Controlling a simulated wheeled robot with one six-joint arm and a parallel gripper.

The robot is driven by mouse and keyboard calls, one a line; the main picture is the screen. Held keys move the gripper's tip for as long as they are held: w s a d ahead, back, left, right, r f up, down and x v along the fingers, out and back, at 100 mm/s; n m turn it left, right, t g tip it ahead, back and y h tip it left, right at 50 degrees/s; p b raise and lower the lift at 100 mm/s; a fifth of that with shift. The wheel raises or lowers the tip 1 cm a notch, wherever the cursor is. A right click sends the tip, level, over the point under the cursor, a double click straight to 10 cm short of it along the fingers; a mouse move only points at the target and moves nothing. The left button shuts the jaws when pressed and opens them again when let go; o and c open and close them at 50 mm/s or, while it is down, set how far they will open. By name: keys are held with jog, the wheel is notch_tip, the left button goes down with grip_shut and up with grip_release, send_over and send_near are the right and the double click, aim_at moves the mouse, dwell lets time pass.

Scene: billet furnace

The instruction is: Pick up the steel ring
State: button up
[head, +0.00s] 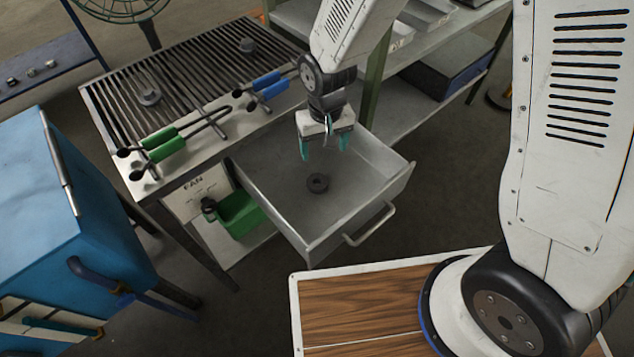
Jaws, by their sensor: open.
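My gripper (324,151) has teal fingertips and points down over the drawer. Its fingers are apart with nothing between them. The exact height of the fingertips over the ring cannot be told from this one view.
A slatted grill table (185,80) with green-handled tongs (165,149) and blue-handled tongs (268,85) stands behind left. A green bin (239,213) hangs left of the drawer. A blue cabinet (60,200) stands far left.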

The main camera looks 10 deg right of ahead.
send_over(317, 178)
notch_tip(317, 178, down, 5)
jog(key=f, duration=0.4)
jog(key=s+f, duration=0.1)
jog(key=f, duration=0.2)
jog(key=shift+f, duration=0.1)
jog(key=c, duration=1.3)
